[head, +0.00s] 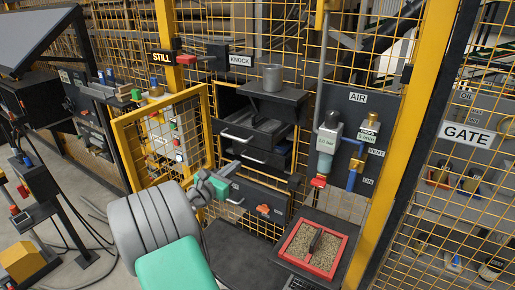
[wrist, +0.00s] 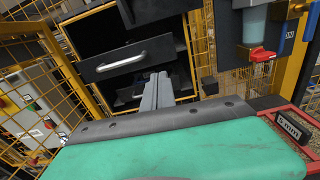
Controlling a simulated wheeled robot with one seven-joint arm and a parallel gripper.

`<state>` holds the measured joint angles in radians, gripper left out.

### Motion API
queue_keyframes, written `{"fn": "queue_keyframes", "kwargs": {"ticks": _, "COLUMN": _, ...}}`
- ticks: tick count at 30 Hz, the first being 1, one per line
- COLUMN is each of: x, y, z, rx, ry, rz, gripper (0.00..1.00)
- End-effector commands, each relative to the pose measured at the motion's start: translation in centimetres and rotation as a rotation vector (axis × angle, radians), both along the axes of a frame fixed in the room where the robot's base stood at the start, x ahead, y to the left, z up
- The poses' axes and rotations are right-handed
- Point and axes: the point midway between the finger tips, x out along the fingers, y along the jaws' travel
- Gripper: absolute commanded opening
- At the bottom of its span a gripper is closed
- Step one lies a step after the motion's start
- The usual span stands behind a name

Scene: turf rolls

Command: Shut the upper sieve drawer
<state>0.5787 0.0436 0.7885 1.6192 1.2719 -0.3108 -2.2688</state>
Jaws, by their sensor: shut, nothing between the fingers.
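The upper sieve drawer (head: 237,137) is a dark tray with a pale bar handle in the black cabinet behind the yellow mesh. It stands pulled out, its inside showing from above. In the wrist view its front (wrist: 122,60) is above and left of my fingers. A lower drawer (head: 252,158) with a similar handle sits beneath it; in the wrist view it is partly hidden behind my fingers. My gripper (head: 228,170) is shut and empty, in front of and below the drawers. It also shows in the wrist view (wrist: 159,78). I cannot tell whether it touches either drawer.
An open yellow mesh door (head: 122,140) stands left of the cabinet. A grey cup (head: 272,77) sits on the cabinet top. An AIR panel (head: 357,98) with valves is at right. A red-rimmed tray (head: 342,268) of grain is below right.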

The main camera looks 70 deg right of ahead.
Motion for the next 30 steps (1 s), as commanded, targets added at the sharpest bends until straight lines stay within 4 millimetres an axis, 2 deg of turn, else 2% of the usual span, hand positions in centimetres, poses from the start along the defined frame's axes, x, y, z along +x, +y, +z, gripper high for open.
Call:
{"fn": "queue_keyframes", "kwargs": {"ticks": 5, "x": -0.7, "y": -1.7, "z": 0.5, "rx": -0.018, "ry": 0.054, "rz": -0.01, "gripper": 0.0}}
{"fn": "queue_keyframes", "kwargs": {"ticks": 21, "x": -2.5, "y": -12.5, "z": 0.5, "rx": -0.015, "ry": 0.048, "rz": -0.009, "gripper": 0.0}}
{"fn": "queue_keyframes", "kwargs": {"ticks": 25, "x": -2.5, "y": -13.8, "z": 0.4, "rx": -0.015, "ry": 0.048, "rz": -0.007, "gripper": 0.0}}
{"fn": "queue_keyframes", "kwargs": {"ticks": 30, "x": -2.6, "y": -14.1, "z": 0.3, "rx": -0.015, "ry": 0.047, "rz": -0.006, "gripper": 0.0}}
